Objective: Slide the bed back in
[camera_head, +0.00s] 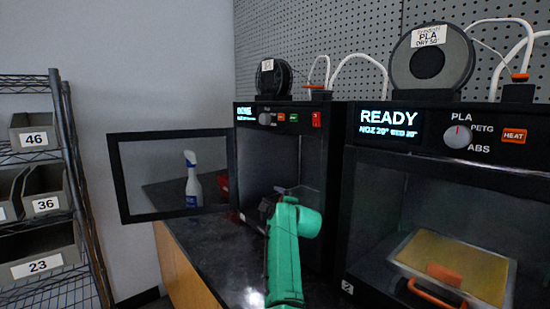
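The left printer (330,150) stands on the dark counter with its framed door (115,180) swung wide open to the left. My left arm, green, reaches up to its opening. My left gripper (266,207) is small and dark at the front of the opening, and its fingers are too unclear to tell open from shut. A thin pale edge shows behind my arm, and I cannot tell whether it is that printer's bed. In the right printer (365,215), a bed (460,268) with a yellowish plate and an orange handle (436,292) shows low in the chamber. My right gripper is not in view.
A white spray bottle (193,182) stands on the counter (205,245), seen through the open door frame, with a red item beside it. A shelf rack with numbered grey bins (45,265) stands at the left. Spools sit on top of both printers.

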